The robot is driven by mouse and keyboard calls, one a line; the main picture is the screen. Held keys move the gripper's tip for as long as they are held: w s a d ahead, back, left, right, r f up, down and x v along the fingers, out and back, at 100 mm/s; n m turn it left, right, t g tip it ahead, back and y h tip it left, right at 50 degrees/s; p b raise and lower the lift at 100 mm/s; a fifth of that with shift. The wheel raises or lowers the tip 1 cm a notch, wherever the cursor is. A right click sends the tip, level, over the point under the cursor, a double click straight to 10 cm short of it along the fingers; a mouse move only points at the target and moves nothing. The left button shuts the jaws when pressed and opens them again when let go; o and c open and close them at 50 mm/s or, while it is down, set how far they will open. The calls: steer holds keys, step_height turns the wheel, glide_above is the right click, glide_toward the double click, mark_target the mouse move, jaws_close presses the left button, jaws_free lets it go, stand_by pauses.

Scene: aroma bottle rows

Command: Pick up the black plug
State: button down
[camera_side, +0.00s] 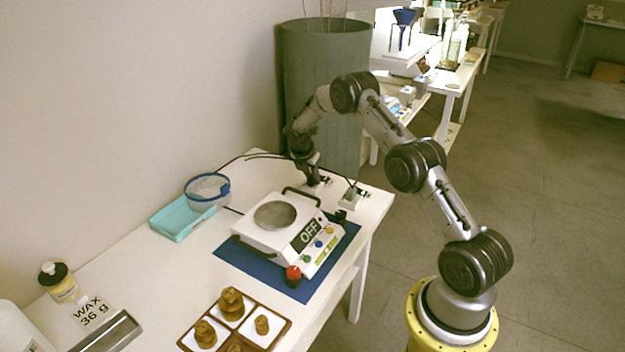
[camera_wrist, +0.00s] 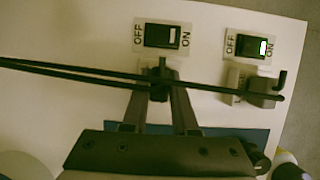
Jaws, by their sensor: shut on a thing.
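In the wrist view, my gripper (camera_wrist: 160,93) is shut on a small black plug (camera_wrist: 158,76) below the left OFF/ON switch (camera_wrist: 163,36). A black cable (camera_wrist: 75,72) runs to it from the left. A pale socket partly shows behind the plug; I cannot tell whether the plug is seated in it. In the side view, my gripper (camera_side: 313,180) is low at the table's far end, and the plug is too small to make out.
A hot plate (camera_side: 275,222) marked OFF stands on a blue mat (camera_side: 232,262) in front of my gripper. A teal tray (camera_side: 180,222) with a clear blue-rimmed bowl (camera_side: 207,188) is to the left. A tall green bin (camera_side: 322,100) stands behind the table.

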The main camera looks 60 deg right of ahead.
steer(key=shift+r, duration=0.15)
steer(key=shift+r, duration=0.25)
step_height(320, 180, up, 2)
steer(key=shift+r, duration=0.1)
steer(key=s+a+r, duration=0.7)
steer(key=s+r, duration=0.3)
steer(key=s, duration=0.1)
steer(key=shift+s+a, duration=0.35)
steer(key=shift+s, duration=0.05)
